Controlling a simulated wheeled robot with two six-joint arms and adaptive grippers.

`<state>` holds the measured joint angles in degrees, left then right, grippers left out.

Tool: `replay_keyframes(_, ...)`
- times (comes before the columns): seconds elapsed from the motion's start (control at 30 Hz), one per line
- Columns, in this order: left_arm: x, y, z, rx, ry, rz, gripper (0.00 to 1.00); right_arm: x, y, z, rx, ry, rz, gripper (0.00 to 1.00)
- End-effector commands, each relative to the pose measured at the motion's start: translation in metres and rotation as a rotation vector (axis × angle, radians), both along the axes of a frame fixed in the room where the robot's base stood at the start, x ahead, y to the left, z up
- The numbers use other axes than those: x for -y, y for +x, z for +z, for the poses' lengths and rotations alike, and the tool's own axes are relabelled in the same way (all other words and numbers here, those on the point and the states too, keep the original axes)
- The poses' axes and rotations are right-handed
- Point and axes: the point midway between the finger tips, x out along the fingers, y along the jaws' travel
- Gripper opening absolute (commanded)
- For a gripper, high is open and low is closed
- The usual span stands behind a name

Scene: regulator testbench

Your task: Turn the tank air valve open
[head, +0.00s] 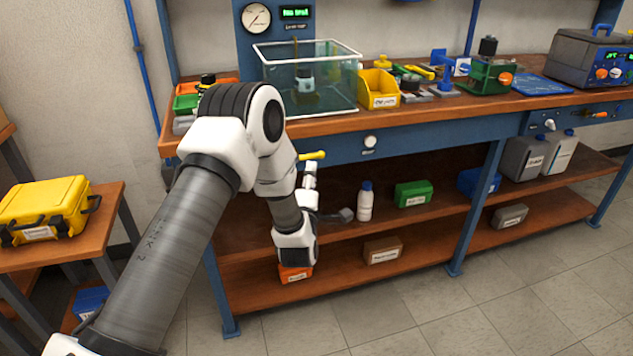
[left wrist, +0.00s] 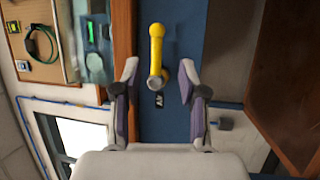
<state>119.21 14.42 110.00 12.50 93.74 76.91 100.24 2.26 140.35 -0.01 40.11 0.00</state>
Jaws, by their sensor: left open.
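The tank air valve shows as a yellow lever handle (head: 312,155) on the blue front rail of the bench, partly behind my left arm. In the left wrist view the yellow handle (left wrist: 156,50) points along the picture's upright direction, with a round grey pivot end nearer the gripper. My left gripper (left wrist: 158,78) is open, with one finger on each side of the handle's pivot end; gaps show on both sides. In the head view this gripper (head: 311,178) is small, just below the handle. My right gripper is not in view.
A clear water tank (head: 310,85) stands on the bench above the valve, below a pressure gauge (head: 256,18). A white knob (head: 370,142) is on the rail to the right. A shelf below holds a white bottle (head: 365,200) and a green box (head: 413,193).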

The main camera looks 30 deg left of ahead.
Motion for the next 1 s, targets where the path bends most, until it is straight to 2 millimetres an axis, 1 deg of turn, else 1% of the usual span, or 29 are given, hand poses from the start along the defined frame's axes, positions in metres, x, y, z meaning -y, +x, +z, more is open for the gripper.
replay_keyframes(0.03, -0.001, 0.002, -0.001, 0.004, 0.000, -0.001, 0.42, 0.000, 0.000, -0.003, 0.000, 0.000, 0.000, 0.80)
replay_keyframes(0.17, -0.007, 0.015, 0.005, 0.006, 0.000, 0.000, 0.42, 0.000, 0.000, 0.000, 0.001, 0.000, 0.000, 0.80)
replay_keyframes(0.4, -0.027, 0.056, 0.012, 0.004, 0.001, 0.000, 0.42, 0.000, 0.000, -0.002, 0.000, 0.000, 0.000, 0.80)
replay_keyframes(0.5, -0.032, 0.066, 0.014, 0.002, 0.001, -0.001, 0.42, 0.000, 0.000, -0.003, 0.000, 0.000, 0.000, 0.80)
replay_keyframes(0.6, -0.034, 0.069, 0.015, 0.002, 0.001, -0.001, 0.42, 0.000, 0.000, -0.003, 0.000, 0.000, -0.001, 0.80)
replay_keyframes(0.77, -0.034, 0.069, 0.015, 0.000, 0.002, -0.002, 0.42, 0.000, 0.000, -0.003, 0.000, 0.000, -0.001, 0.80)
replay_keyframes(0.9, -0.033, 0.069, 0.015, 0.000, 0.002, -0.002, 0.00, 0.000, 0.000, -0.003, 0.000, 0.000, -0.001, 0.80)
replay_keyframes(1.0, -0.033, 0.069, 0.015, 0.000, 0.002, -0.002, 0.00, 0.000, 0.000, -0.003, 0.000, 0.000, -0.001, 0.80)
